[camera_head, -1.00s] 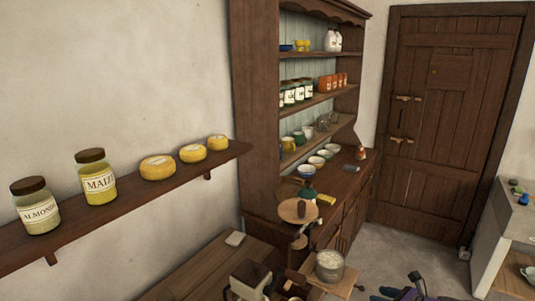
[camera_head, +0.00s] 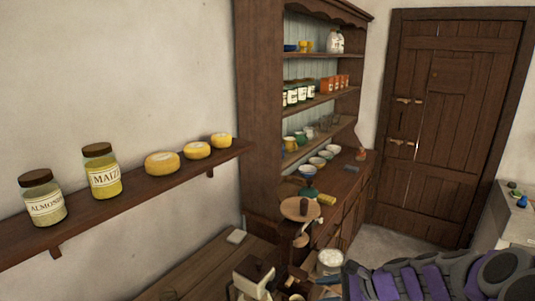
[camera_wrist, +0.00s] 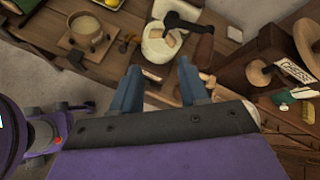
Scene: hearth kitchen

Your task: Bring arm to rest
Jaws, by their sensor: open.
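My arm, in purple and grey, fills the lower right of the head view. My gripper (camera_wrist: 157,72) shows in the wrist view with its two blue-grey fingers apart and nothing between them. It hangs above a wooden table (camera_wrist: 128,18). A white bowl-like thing (camera_wrist: 155,47) with pale pieces in it lies beyond the fingertips in that view. The gripper's fingers are hard to make out in the head view.
A pale-filled pot (camera_head: 329,262) stands close to my arm; it also shows in the wrist view (camera_wrist: 84,28). A dresser (camera_head: 262,120) with crockery stands behind. A wall shelf (camera_head: 130,203) holds jars and yellow cheeses. A closed door (camera_head: 440,130) is at right.

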